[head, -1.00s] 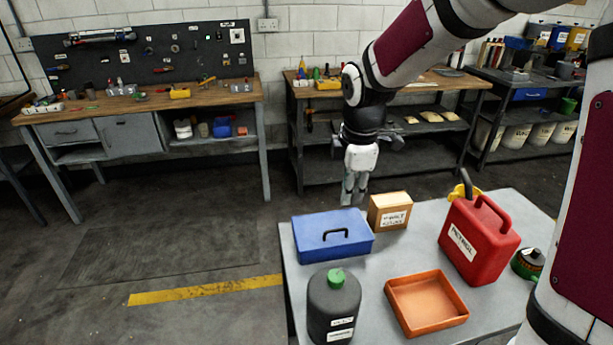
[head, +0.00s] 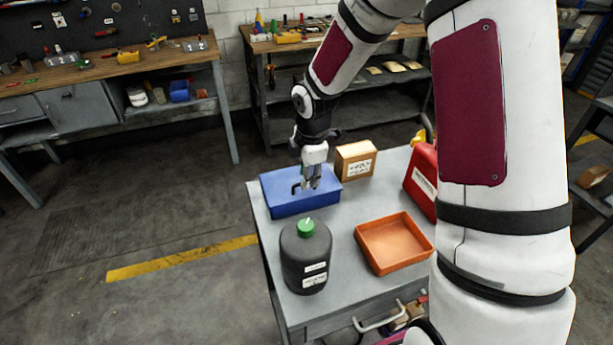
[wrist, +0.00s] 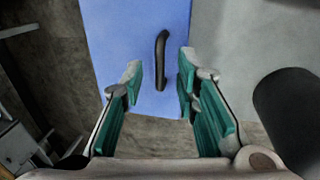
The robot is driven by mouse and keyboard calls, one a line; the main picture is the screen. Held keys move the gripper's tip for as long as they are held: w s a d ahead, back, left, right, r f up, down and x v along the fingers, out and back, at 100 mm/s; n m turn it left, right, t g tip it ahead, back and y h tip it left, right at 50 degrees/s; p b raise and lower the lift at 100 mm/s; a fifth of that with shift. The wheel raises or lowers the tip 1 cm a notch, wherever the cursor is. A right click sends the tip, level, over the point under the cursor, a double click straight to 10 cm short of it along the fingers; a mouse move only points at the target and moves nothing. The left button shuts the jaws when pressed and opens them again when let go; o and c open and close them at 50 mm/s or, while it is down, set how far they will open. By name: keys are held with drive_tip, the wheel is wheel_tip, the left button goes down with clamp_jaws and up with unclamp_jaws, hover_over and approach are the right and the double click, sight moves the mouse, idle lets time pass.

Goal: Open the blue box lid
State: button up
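The blue box (head: 292,203) stands at the far left corner of the grey table, and its lid is closed. A black handle (wrist: 161,60) is on top of the lid. My gripper (head: 311,184) is over the lid, close to the handle. I cannot tell whether the fingers touch the lid.
A dark bottle with a green cap (head: 306,258) stands in front of the box. A cardboard box (head: 356,160) is just right of it. An orange tray (head: 394,243) and a red petrol can (head: 421,180), partly hidden by my arm, are further right.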

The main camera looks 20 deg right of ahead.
drive_tip(key=shift+w+f, duration=0.1)
drive_tip(key=shift+f, duration=0.55)
clamp_jaws()
drive_tip(key=shift+w+r, duration=0.1)
